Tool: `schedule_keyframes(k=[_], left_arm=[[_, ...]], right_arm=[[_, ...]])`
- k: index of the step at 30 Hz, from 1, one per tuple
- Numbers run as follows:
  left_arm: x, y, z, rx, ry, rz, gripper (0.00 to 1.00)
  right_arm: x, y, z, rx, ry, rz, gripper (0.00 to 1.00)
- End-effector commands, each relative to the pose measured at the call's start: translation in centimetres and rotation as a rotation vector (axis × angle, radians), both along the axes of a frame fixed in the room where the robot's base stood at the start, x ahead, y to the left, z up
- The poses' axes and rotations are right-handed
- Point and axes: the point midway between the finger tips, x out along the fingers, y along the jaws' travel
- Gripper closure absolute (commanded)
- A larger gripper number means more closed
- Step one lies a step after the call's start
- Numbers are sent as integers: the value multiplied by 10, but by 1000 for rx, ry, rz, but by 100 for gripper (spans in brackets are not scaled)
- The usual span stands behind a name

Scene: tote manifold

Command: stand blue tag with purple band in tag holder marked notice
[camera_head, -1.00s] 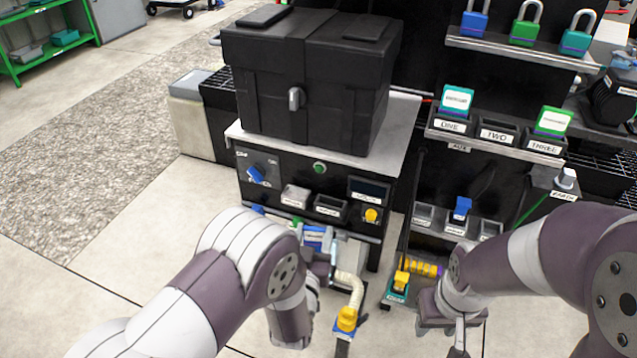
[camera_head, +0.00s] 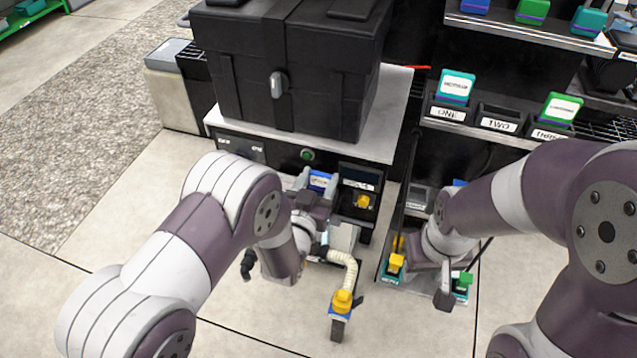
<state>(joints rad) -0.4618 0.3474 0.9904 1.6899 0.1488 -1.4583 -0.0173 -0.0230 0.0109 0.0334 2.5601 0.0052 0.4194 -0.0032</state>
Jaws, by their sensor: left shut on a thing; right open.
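My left gripper (camera_head: 314,200) is in front of the left cabinet's panel, shut on a blue tag (camera_head: 320,180) with a white label. The tag stands above the fingers, close to the front of the panel; its purple band cannot be made out. My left arm and gripper hide much of the panel and the small holders there, so I cannot tell which is marked notice. My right gripper (camera_head: 443,290) is open and empty, low in front of the right-hand rack.
A black box (camera_head: 290,70) stands on the left cabinet's top (camera_head: 385,125). A teal tag (camera_head: 456,88) stands in holder ONE, a green tag (camera_head: 562,108) in holder THREE; holder TWO (camera_head: 497,118) is empty. A yellow-capped hose (camera_head: 343,300) is below my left gripper.

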Motion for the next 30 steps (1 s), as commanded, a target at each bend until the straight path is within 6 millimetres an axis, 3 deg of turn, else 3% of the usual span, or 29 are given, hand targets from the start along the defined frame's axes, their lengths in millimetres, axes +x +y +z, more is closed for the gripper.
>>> schedule_keyframes(k=[7, 8, 10, 20, 23, 30], left_arm=[[0, 0, -3, 0, -1, 0, 80], [0, 0, -2, 0, 0, 0, 43], [0, 0, -1, 0, -1, 0, 20], [0, 0, 6, 0, -1, 0, 20], [-16, 5, 3, 1, 2, -1, 20], [-77, 24, 3, 2, 2, -2, 20]], right_arm=[[0, 0, -3, 0, 0, 0, 57], [0, 0, -3, 0, 0, 0, 57], [0, 0, -1, 0, 0, 0, 57], [0, 0, 5, 0, 0, 0, 57], [0, 0, 5, 0, 0, 0, 57], [0, 0, 13, 0, 0, 0, 57]])
